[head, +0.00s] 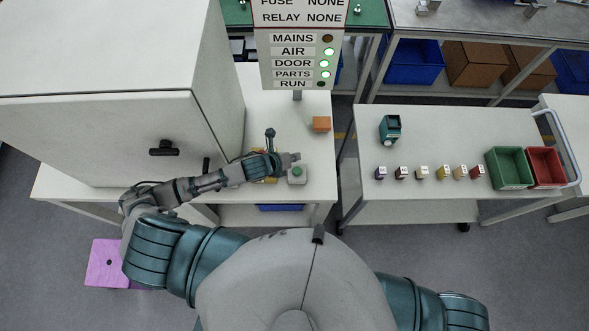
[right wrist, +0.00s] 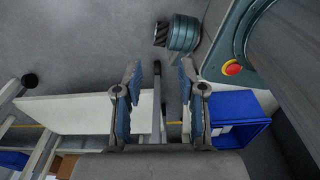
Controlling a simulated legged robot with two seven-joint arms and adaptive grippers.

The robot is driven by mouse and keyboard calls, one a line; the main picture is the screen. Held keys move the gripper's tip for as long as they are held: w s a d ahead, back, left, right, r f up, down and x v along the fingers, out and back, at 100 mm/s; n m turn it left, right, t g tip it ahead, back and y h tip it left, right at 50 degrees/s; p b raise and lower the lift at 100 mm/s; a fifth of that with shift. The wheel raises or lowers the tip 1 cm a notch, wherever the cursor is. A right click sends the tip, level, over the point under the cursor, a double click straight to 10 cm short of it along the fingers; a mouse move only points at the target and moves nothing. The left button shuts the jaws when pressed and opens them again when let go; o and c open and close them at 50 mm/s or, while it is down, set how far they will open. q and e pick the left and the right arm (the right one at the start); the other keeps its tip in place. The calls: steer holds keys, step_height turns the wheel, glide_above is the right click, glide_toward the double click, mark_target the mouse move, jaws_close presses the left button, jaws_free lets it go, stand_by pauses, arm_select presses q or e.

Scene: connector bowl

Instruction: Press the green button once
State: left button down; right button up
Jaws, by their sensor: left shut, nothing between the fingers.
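The green button (head: 297,170) sits on top of a small light grey box on the white table, right of the big grey cabinet. My left gripper (head: 293,157) is shut and empty. Its tips are just beyond the button in the head view, close to it. I cannot tell the height gap or whether they touch the box; the green cap is visible. My right gripper (right wrist: 160,85) shows in the right wrist view with its two fingers apart and nothing between them.
A sign panel (head: 294,60) shows green lamps for AIR, DOOR and PARTS; MAINS and RUN look dark. An orange block (head: 321,124) lies behind the button. The right cart holds several small blocks, a green bin (head: 509,168) and a red bin (head: 546,167). A pink stool (head: 107,263) stands lower left.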

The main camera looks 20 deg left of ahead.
arm_select(q)
steer(key=b, duration=0.6)
glide_above(296, 171)
steer(key=f, duration=0.6)
steer(key=shift+a+f, duration=0.25)
steer(key=shift+d+f+b, duration=0.2)
steer(key=shift+f+b, duration=0.25)
steer(key=shift+f, duration=0.3)
steer(key=shift+d+f+m, duration=0.1)
steer(key=shift+f+m, duration=0.2)
arm_select(e)
step_height(296, 171, down, 7)
steer(key=d, duration=0.2)
arm_select(q)
steer(key=shift+a, duration=0.25)
arm_select(e)
steer(key=shift+a, duration=0.1)
arm_select(q)
steer(key=shift+d, duration=0.15)
arm_select(e)
steer(key=shift+a+f, duration=0.1)
steer(key=shift+a, duration=0.25)
